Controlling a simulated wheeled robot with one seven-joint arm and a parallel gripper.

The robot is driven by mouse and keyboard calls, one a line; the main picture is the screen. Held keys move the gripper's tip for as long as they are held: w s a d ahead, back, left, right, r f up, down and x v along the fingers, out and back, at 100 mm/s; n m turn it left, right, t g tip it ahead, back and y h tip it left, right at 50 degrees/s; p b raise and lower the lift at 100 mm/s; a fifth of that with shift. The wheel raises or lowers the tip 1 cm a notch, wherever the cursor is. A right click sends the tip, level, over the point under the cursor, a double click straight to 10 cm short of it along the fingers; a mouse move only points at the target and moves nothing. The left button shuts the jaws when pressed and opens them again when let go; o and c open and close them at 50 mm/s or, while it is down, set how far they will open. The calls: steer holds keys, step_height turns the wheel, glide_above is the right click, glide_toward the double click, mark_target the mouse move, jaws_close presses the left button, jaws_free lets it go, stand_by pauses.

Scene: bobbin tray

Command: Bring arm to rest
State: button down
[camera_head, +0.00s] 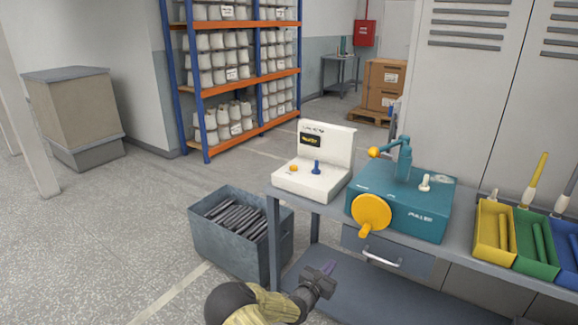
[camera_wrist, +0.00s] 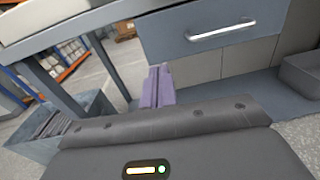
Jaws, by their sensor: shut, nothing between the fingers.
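My gripper (camera_head: 327,268) is at the bottom middle of the head view, low in front of the workbench and below its top. Its purple fingers are shut together with nothing between them. In the wrist view the shut fingers (camera_wrist: 158,85) point toward the bench's underside, below and left of the drawer (camera_wrist: 210,32). My arm shows at the bottom of the head view, partly cut off by the frame.
The workbench (camera_head: 330,207) carries a white box (camera_head: 313,180), a teal machine with a yellow wheel (camera_head: 371,212), and yellow, green and blue trays (camera_head: 493,262). A grey bin (camera_head: 232,262) with dark strips stands left of it. Open floor (camera_head: 120,230) lies left.

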steer(key=s+d+r+m+g+h, duration=0.1)
steer(key=s+d+r+m+g, duration=0.2)
steer(key=s+d+m+g, duration=0.7)
steer(key=s+a+r+m+g+y, duration=0.2)
steer(key=s+m+y, duration=0.1)
steer(key=s+m, duration=0.3)
steer(key=s+a+r+m+g+y, duration=0.2)
steer(key=s+m+y, duration=0.15)
steer(key=s, duration=0.55)
steer(key=s+a+r+m+t+y, duration=0.3)
steer(key=s+a+r+m+y, duration=0.3)
steer(key=s+a+r+m, duration=0.25)
step_height(320, 180, up, 19)
steer(key=p, duration=1.9)
steer(key=shift+s+d+r, duration=0.2)
steer(key=shift+s, duration=0.05)
